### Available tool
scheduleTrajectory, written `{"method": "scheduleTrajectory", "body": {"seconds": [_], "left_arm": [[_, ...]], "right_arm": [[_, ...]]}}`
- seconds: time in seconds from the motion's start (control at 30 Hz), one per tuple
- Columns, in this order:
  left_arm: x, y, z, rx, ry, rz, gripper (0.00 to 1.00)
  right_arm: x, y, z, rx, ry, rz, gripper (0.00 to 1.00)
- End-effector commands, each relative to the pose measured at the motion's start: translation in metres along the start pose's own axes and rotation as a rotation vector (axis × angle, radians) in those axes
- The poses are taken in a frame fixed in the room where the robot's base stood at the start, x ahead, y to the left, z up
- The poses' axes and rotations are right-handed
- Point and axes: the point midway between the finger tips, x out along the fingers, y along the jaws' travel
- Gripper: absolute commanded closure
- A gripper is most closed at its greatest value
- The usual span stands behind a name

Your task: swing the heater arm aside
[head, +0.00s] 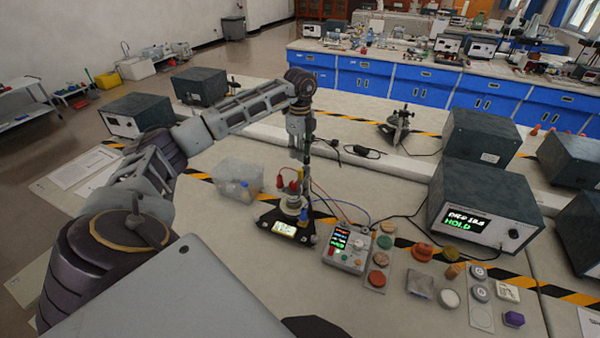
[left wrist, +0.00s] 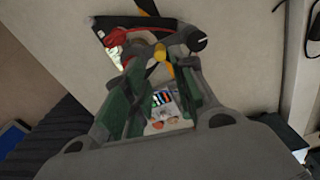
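The heater apparatus (head: 290,212) stands on the bench in front of me, with a dark triangular base, red terminals and a thin upright post. Its base also shows at the top of the left wrist view (left wrist: 125,32). I cannot make out the heater arm clearly. My left gripper (head: 302,152) points down over the apparatus, close to the top of the post. In the left wrist view its fingers (left wrist: 163,62) are apart, and a small yellow-orange piece (left wrist: 161,53) shows between their tips; contact cannot be told. My right gripper is not in view.
A control box (head: 347,248) with a lit display stands right of the apparatus, joined by cables. A clear plastic box (head: 239,180) is to the left. Several coloured discs and a large instrument reading HOLD (head: 484,208) are to the right. Striped tape crosses the bench.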

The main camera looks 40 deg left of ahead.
Motion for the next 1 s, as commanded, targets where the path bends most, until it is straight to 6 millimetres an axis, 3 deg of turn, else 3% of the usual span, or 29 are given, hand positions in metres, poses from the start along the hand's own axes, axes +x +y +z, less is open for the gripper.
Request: {"method": "scheduleTrajectory", "body": {"seconds": [0.6,1.0], "left_arm": [[0.080,0.001,-0.001,0.002,0.001,0.004,0.73],[0.100,0.001,0.000,0.001,0.001,0.001,0.73]], "right_arm": [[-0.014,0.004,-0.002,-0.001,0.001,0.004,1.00],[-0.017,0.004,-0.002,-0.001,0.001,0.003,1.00]]}}
